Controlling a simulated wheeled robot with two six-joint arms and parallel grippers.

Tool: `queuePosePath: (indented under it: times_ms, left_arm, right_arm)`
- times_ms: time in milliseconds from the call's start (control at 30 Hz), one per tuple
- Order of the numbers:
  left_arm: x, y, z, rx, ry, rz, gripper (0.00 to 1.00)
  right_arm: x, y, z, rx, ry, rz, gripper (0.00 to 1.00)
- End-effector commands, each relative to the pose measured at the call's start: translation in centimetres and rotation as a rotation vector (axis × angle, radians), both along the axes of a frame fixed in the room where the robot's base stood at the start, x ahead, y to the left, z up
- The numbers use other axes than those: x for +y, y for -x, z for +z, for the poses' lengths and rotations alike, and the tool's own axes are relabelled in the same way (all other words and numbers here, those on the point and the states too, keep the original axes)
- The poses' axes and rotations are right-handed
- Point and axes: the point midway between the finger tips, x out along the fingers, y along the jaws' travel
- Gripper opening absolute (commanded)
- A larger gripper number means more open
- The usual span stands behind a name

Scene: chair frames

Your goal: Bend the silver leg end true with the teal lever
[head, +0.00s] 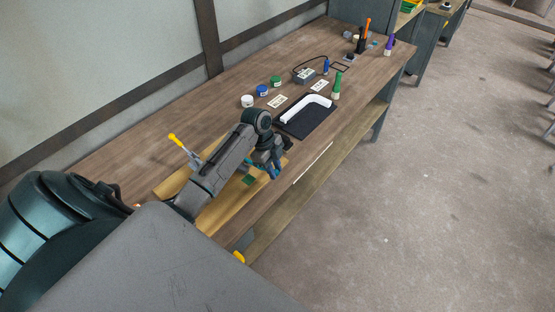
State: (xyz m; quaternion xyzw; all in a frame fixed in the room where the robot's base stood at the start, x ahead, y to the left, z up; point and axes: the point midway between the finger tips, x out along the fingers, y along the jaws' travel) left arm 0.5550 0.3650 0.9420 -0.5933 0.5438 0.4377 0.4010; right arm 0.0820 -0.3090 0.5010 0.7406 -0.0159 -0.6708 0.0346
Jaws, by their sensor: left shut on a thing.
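My left gripper (270,166) is over the front of the wooden bench, above a light wooden board (217,212). It is shut on a narrow teal piece, which looks like the teal lever (262,168); the gripper and arm hide much of it. A small green patch (248,180) shows just below. A pale rod with a yellow end (174,138) sticks up behind my left forearm; its lower part is hidden. I cannot make out the silver leg end for certain. My right gripper is not in view.
On the bench (150,140), a white bent piece (308,107) lies on a black mat (306,124) beyond the gripper. Small jars (262,90), cards (277,102), a grey box (305,75) and a green bottle (337,87) stand around it. Open floor lies right.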

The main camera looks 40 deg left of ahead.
Motion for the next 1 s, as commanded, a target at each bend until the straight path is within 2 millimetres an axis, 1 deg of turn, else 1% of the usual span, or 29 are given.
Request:
queuePosePath:
  times_ms: [33,333,767,867,1000]
  left_arm:
    - [0.1,0.5,0.1,0.002,-0.003,0.0,0.1]
    - [0.1,2.4,0.0,0.002,-0.002,0.0,0.11]
    - [0.1,2.6,-0.1,0.002,-0.001,0.0,0.1]
    - [0.1,2.9,-0.1,0.002,-0.002,0.0,0.1]
    - [0.4,3.8,-0.2,0.004,-0.002,0.001,0.11]
  right_arm:
    - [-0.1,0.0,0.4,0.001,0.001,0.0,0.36]
    - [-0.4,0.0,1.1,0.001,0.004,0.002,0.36]
    - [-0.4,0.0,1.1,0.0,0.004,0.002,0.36]
    - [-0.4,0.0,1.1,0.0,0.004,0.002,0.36]
    - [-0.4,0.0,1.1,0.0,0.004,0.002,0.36]
